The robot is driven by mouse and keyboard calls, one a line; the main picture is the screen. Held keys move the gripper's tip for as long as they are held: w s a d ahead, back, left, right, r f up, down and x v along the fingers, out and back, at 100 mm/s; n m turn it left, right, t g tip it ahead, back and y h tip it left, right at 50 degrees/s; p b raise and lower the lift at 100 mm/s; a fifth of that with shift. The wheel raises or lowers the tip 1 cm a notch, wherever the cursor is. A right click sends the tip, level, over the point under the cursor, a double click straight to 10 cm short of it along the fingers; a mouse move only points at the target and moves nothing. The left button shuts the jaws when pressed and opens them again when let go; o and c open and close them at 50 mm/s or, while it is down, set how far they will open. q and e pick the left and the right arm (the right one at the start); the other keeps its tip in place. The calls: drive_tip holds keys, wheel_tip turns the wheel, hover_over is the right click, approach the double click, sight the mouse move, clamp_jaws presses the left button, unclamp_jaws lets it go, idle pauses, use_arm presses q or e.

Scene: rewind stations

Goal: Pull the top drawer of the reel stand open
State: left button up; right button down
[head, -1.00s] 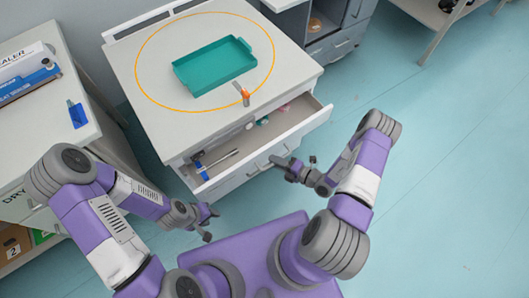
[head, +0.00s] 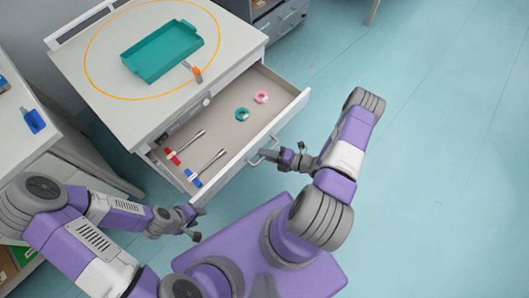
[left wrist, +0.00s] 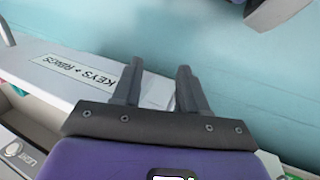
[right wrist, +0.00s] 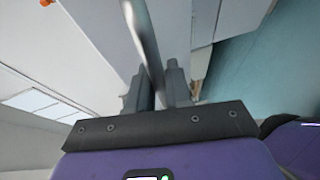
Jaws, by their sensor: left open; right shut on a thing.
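The reel stand (head: 125,113) has its top drawer (head: 238,138) pulled far out, its inside plainly in view. The drawer's bar handle (head: 262,151) is on the front face. My right gripper (head: 268,155) is shut on this handle, and the bar also shows between its fingers in the right wrist view (right wrist: 150,50). My left gripper (head: 196,222) is open and empty near the drawer front's left end. In the left wrist view its fingers (left wrist: 155,88) are apart beside the drawer front, which bears a "KEYS + RBNCS"-like label (left wrist: 85,76).
The drawer holds a red-handled tool (head: 172,157), a blue-handled tool (head: 193,178), a green ring (head: 242,114) and a pink ring (head: 261,97). A teal tray (head: 163,55) and a small orange-tipped item (head: 196,73) are on the stand top. Open floor (head: 440,150) lies right.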

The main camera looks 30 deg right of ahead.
drive_tip(key=c, duration=1.1)
unclamp_jaws()
drive_tip(key=shift+s+d, duration=0.1)
drive_tip(key=p+v, duration=0.1)
drive_tip(key=v, duration=0.6)
drive_tip(key=shift+s+d+r, duration=0.1)
drive_tip(key=shift+s+d, duration=0.05)
